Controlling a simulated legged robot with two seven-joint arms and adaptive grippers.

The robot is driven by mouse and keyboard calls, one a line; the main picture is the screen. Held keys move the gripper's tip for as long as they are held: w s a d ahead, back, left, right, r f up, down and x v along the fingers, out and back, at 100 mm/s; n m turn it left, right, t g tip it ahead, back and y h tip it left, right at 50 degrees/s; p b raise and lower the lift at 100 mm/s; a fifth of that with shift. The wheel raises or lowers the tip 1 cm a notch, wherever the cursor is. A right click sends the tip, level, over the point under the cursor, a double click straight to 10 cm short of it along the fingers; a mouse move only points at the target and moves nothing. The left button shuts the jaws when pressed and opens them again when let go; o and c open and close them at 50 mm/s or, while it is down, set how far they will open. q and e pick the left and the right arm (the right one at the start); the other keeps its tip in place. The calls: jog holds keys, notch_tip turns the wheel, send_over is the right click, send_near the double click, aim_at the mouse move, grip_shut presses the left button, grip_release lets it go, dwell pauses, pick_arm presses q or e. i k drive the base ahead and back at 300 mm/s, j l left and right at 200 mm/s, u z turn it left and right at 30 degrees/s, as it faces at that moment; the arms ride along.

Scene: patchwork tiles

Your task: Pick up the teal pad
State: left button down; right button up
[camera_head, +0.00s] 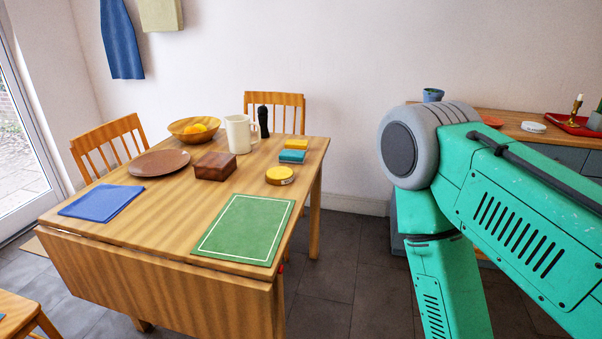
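The teal pad (292,156) is a small block with a teal top. It lies on the wooden table (175,210) near its right edge, between a yellow pad (295,144) behind it and a round yellow tin (280,175) in front. Nothing covers it. My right arm, green with a grey joint, fills the right side of the view, but its gripper is out of the picture. My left arm and gripper do not show.
On the table are a green mat (245,228), a blue cloth (101,202), a brown box (215,166), a plate (158,162), a fruit bowl (189,129), a white pitcher (238,134) and a dark mill (263,121). Chairs stand around it. A sideboard (540,131) stands behind my arm.

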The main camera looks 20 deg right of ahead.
aim_at(295, 157)
jog(key=k+u, duration=0.15)
jog(key=u, duration=0.3)
jog(key=k+u, duration=0.15)
jog(key=u, duration=0.3)
jog(key=k+j+u, duration=0.15)
jog(key=u, duration=0.3)
jog(key=l+u, duration=0.45)
jog(key=l, duration=1.8)
jog(key=i, duration=0.05)
